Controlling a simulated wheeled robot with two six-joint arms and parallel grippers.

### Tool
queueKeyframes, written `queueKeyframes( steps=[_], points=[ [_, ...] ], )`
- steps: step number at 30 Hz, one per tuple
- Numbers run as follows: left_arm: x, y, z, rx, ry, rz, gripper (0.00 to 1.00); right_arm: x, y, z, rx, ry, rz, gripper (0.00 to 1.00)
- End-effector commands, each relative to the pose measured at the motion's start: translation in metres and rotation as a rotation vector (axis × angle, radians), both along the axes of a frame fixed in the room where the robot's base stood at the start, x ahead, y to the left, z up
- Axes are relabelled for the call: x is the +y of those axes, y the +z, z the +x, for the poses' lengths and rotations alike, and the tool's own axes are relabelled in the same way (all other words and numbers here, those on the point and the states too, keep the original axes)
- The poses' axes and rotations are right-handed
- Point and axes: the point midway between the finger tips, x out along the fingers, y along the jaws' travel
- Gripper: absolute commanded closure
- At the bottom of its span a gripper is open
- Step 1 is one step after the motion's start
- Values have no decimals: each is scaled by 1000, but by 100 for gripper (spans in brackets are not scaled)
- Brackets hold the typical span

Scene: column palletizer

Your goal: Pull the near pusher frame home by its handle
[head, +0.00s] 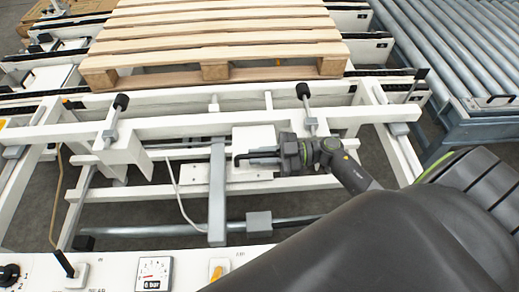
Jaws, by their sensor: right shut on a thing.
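The near pusher frame (190,128) is a white beam running across the picture, with two grey rods tipped by black bumpers (121,102) pointing toward the pallet. A small dark handle (238,160) shows at the middle of the frame, in front of a white plate. My right gripper (262,156) reaches in from the right and is shut on the handle. Its fingers and the gripper body hide most of the handle. My left gripper is not in view.
A wooden pallet (215,53) lies on the conveyor behind the frame. A grey roller conveyor (450,50) stands at the right. A white panel with a pressure gauge (153,273) and an orange switch (218,270) runs along the near edge. A white cable hangs below the frame.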

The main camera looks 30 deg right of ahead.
Motion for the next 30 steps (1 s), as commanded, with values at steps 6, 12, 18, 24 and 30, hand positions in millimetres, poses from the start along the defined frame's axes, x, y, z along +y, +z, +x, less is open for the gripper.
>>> queueKeyframes(
  steps=[6, 12, 18, 24, 30],
  points=[
    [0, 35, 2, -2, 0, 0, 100, 22, 4, -47, 12, 4, 5, 100],
    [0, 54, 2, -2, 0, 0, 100, 40, 2, -84, 10, 5, 3, 100],
    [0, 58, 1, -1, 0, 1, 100, 46, -1, -98, 6, 7, 0, 100],
    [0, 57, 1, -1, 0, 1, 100, 47, -2, -99, 7, 9, 0, 100],
    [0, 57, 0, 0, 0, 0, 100, 46, -3, -98, 7, 7, 1, 68]
  ],
)
